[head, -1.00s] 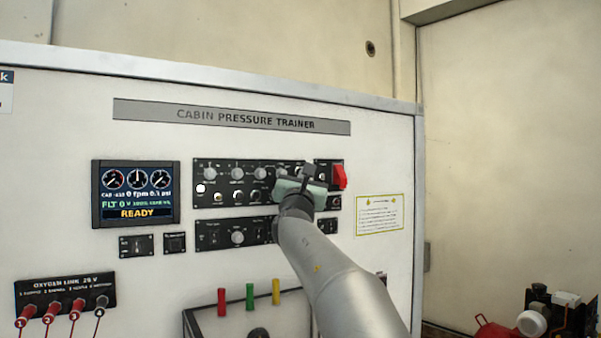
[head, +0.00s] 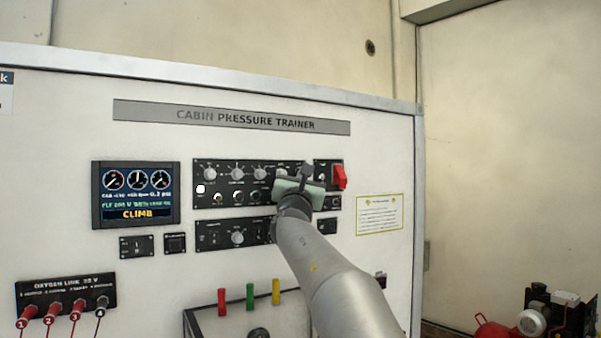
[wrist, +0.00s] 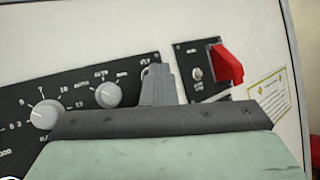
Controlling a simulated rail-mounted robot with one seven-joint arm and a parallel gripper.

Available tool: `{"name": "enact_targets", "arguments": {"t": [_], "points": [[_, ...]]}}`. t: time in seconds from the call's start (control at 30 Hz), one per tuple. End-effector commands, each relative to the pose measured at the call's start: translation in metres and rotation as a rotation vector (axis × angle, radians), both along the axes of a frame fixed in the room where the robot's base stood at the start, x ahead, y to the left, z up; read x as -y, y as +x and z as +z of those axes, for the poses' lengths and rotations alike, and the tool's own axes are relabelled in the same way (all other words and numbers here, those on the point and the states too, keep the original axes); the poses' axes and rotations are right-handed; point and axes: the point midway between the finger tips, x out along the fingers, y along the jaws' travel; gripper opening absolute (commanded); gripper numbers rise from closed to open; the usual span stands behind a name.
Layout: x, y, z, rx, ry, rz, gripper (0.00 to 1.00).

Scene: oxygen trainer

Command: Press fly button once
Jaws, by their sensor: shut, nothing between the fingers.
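My gripper (head: 306,171) is in front of the right end of the upper black control panel (head: 226,171) on the cabin pressure trainer. Its jaws are shut with nothing between them. In the wrist view the shut fingertips (wrist: 158,84) stand at the panel's right edge, just below a small "FLY" label (wrist: 147,62). The fly button itself is hidden behind the fingertips, and I cannot see whether they touch it. The display (head: 136,194) at the left reads "CLIMB" in orange.
A red guard (head: 340,177) on a separate small panel is close to the right of my gripper; it also shows in the wrist view (wrist: 227,66). Knobs (wrist: 108,94) lie left of the fingertips. A lower panel (head: 226,232) sits below. Red, green and yellow handles (head: 250,296) stand underneath.

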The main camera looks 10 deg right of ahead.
Motion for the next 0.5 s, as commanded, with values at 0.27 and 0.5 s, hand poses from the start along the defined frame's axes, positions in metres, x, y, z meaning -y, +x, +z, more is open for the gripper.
{"name": "enact_targets", "arguments": {"t": [0.27,0.5], "points": [[-0.0012,0.0019,-0.001,-0.002,0.0,0.001,0.0],[-0.0003,-0.0015,-0.003,-0.002,-0.001,0.002,0.0]]}}
